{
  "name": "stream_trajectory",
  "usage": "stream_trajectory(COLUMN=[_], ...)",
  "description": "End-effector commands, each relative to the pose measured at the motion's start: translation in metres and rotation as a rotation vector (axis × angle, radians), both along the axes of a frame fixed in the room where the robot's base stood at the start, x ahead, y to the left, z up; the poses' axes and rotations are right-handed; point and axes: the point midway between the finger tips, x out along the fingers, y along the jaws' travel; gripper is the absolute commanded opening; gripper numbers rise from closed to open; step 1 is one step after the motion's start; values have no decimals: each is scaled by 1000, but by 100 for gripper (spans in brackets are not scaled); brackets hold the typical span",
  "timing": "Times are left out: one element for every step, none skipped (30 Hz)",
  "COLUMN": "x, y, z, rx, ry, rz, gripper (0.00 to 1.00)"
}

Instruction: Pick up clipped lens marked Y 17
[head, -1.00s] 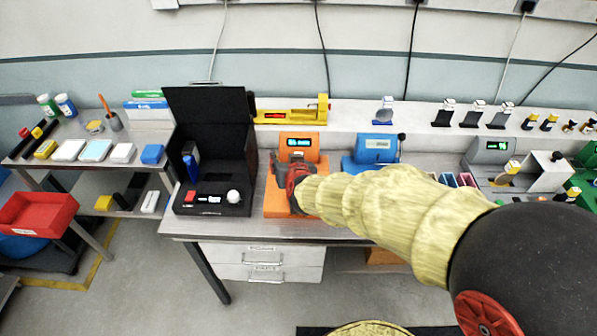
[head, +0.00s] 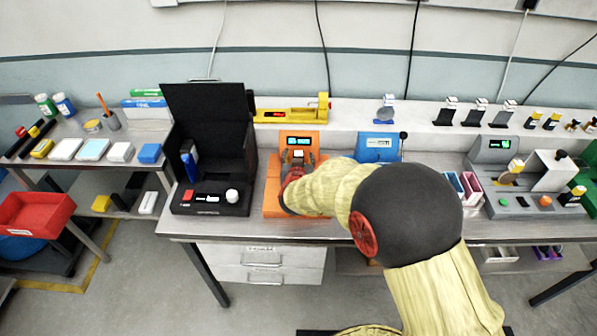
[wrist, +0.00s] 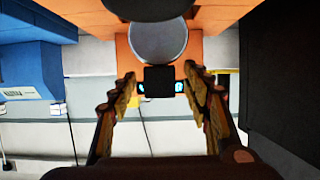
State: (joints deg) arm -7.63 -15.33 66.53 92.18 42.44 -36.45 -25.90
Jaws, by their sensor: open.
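A round grey lens (wrist: 158,42) with a black clip (wrist: 159,80) shows at the orange instrument (wrist: 210,18) in the wrist view. My gripper (wrist: 160,76) is open, with one finger on each side of the black clip and visible gaps between. I cannot read any Y 17 mark on the lens. In the head view my gripper (head: 297,162) is at the front of the orange instrument (head: 275,200), below its lit display. My arm hides part of the instrument there.
A black open-lidded box (head: 205,120) stands just left of the orange instrument. A blue instrument (head: 378,146) is to its right, behind my arm. A yellow device (head: 290,116) and a blue-clipped lens (head: 386,107) sit on the back shelf. A grey instrument (head: 491,155) stands farther right.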

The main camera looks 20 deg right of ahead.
Motion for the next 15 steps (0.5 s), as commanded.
stream_trajectory(x=[4, 5, 6, 6, 7, 6, 6, 6, 6, 6, 6, 6, 6, 6, 6], y=[-2, -2, -2, -2, -2, -2, -2, -2, -2, -2, -2, -2, -2, -2, -2], z=[-1, -2, -2, -2, -2, -1, -1, -1, -1, -1, -1, -1, -1, -1, -1], rx=[0, 0, 1, 1, 1, 0, 0, 0, 0, 0, 1, 0, 0, 0, 0], ry=[-2, -1, -1, -1, -1, -1, -1, -1, -1, -1, -1, -1, -1, -1, -1], rz=[-1, -1, 0, 0, 0, 0, 0, 1, 1, 1, 1, 1, 1, 1, 1], gripper=[48, 48, 48, 48, 48, 48, 48, 48, 48, 47, 46, 43, 42, 40, 38])
